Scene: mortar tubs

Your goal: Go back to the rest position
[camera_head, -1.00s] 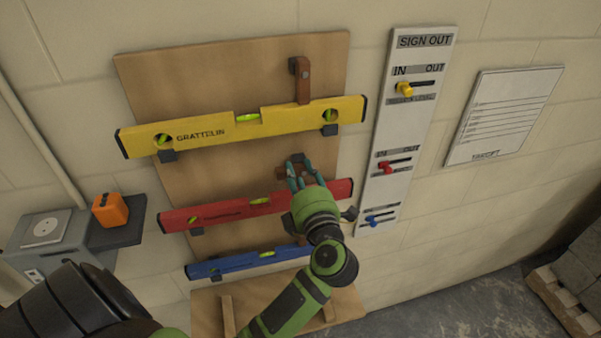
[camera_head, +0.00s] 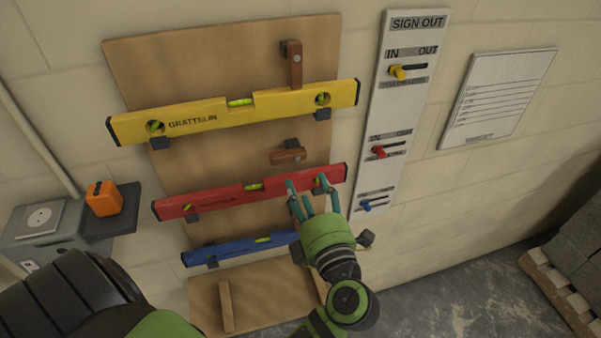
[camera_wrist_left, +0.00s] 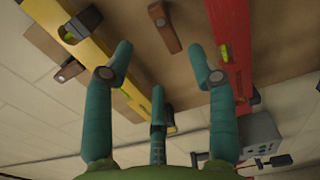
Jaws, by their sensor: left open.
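My left gripper (camera_head: 313,192) is open and empty, its teal fingers spread in front of the right part of the red level (camera_head: 225,198). In the left wrist view (camera_wrist_left: 160,72) nothing is between the fingers. Whether a finger touches the red level I cannot tell. The yellow level (camera_head: 205,119) hangs above on the wooden board (camera_head: 200,65), the blue level (camera_head: 235,250) below, partly hidden by my gripper. A brown wooden latch (camera_head: 287,156) lies about level above the red level. Another latch (camera_head: 295,68) hangs upright over the yellow level. My right gripper is not in view.
A white sign-out panel (camera_head: 398,110) with yellow, red and blue sliders is right of the board. A paper sheet (camera_head: 497,98) hangs beyond it. An orange block (camera_head: 104,198) sits on a grey shelf at the left. A pallet (camera_head: 560,295) stands at the lower right.

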